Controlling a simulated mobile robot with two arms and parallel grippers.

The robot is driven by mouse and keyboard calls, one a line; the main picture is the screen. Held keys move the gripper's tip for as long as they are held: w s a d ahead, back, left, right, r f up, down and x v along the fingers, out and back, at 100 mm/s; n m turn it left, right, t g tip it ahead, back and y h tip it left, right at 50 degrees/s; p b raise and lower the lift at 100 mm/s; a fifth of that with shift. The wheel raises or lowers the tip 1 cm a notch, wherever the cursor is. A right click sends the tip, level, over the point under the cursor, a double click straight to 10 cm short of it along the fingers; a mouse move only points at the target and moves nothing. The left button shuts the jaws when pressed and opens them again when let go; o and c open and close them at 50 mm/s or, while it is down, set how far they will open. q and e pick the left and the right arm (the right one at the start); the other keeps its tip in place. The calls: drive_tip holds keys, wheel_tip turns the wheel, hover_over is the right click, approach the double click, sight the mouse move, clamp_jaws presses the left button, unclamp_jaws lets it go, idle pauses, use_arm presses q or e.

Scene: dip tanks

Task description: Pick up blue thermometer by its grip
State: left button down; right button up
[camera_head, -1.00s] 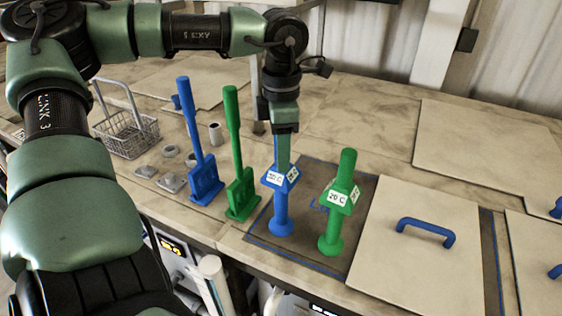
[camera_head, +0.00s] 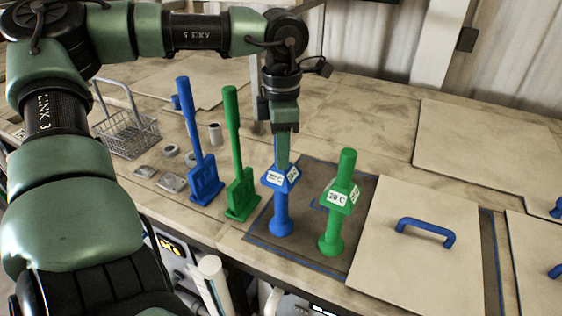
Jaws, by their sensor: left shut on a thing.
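The blue thermometer (camera_head: 281,212) stands upright on the dark mat (camera_head: 300,250), with a white temperature label on its square collar. My left gripper (camera_head: 282,158) comes down from above and is shut on its upper grip, which the fingers mostly hide. I cannot tell whether its foot touches the mat. A green thermometer (camera_head: 333,225) labelled 20 C stands just to its right on the same mat. My right gripper is not in view.
A blue paddle (camera_head: 204,170) and a green paddle (camera_head: 240,180) stand close on the left. A wire basket (camera_head: 130,135) and small metal parts (camera_head: 172,182) lie farther left. A lid with a blue handle (camera_head: 426,232) lies to the right.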

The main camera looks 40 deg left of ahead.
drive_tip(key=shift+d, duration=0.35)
use_arm(q)
drive_tip(key=shift+w+r, duration=0.1)
drive_tip(key=shift+r, duration=0.05)
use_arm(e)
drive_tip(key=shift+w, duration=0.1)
